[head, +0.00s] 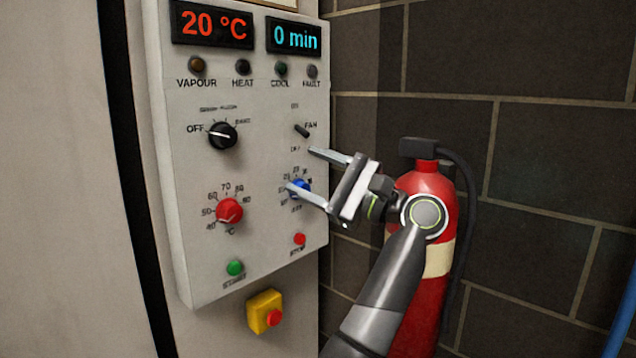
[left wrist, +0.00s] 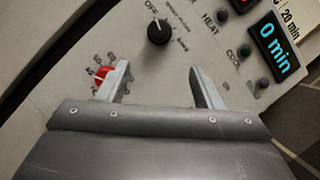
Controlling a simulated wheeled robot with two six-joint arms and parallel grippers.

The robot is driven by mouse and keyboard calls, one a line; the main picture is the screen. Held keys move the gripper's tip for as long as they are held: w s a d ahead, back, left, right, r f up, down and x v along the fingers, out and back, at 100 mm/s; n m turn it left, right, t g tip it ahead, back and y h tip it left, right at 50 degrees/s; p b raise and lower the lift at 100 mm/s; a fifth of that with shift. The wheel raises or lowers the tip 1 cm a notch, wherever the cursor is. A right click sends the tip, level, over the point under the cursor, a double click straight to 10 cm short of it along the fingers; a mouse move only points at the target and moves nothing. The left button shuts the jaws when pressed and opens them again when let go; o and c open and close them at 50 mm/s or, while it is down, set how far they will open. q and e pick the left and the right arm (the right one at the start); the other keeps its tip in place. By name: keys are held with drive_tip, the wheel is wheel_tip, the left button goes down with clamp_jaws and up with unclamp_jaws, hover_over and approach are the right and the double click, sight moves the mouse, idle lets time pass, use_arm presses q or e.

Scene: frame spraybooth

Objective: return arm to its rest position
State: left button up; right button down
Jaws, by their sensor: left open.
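My left gripper (head: 301,168) is open and empty in front of the right part of a grey control panel (head: 262,235). In the head view its upper finger ends just below the black FAN toggle (head: 302,131). Its lower finger crosses the blue knob (head: 302,187) and partly hides it. I cannot tell whether either fingertip touches the panel. In the left wrist view both fingers (left wrist: 158,72) stand apart, with the red knob (left wrist: 103,75) partly behind the left one and the black knob (left wrist: 160,31) above the gap. My right gripper does not show.
The panel displays read 20 °C (head: 213,24) and 0 min (head: 294,39). The black knob (head: 222,136) points toward OFF. A yellow box with a red button (head: 264,311) sits below the panel. A red fire extinguisher (head: 433,187) stands behind my arm against the dark block wall (head: 560,130).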

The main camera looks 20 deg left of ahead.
use_arm(q)
drive_tip(key=shift+d+f, duration=0.15)
drive_tip(key=shift+d, duration=0.35)
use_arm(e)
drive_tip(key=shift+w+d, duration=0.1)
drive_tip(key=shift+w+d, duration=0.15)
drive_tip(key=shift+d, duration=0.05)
